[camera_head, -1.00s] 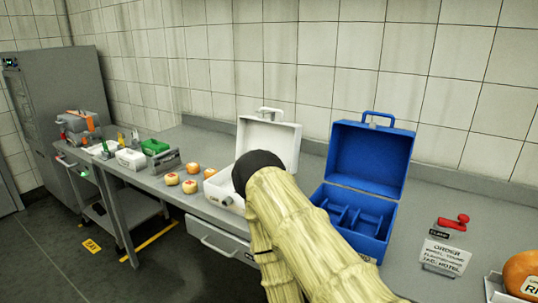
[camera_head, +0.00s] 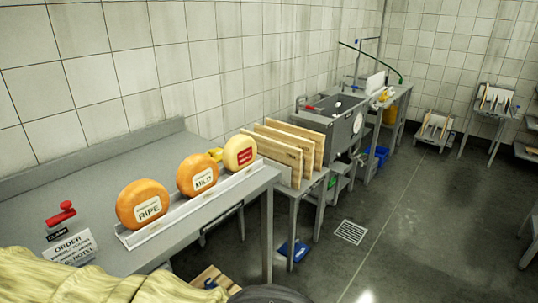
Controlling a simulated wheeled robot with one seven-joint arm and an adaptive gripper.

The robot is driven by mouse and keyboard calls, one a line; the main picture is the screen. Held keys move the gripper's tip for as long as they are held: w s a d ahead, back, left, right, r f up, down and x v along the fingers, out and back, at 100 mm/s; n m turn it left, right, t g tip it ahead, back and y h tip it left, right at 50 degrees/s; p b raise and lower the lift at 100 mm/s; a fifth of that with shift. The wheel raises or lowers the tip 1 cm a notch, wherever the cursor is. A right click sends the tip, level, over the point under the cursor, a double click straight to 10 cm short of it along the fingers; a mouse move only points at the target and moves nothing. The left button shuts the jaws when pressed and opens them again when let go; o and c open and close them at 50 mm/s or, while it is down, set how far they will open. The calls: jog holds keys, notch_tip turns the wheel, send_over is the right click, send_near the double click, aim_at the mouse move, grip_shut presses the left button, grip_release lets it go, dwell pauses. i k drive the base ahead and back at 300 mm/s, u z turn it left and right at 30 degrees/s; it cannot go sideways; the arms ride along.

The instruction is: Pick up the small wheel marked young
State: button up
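Three large cheese wheels stand upright in a pale rack (camera_head: 215,192) along the right end of the worktable. One orange wheel (camera_head: 143,203) has a label reading RIPE. A second orange wheel (camera_head: 197,174) has a label reading MILD. A paler yellow wheel (camera_head: 240,151) has a red label that I cannot read. No small wheel marked young can be made out now. My arm in its pale sleeve crosses the bottom left corner. My gripper is not in view.
Wooden boards (camera_head: 283,158) stand upright beyond the wheels, before a grey sink (camera_head: 338,128). Floor (camera_head: 420,220) is open at right, with a drain grate (camera_head: 350,232).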

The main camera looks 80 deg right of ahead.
aim_at(240, 152)
jog(key=z, duration=2.55)
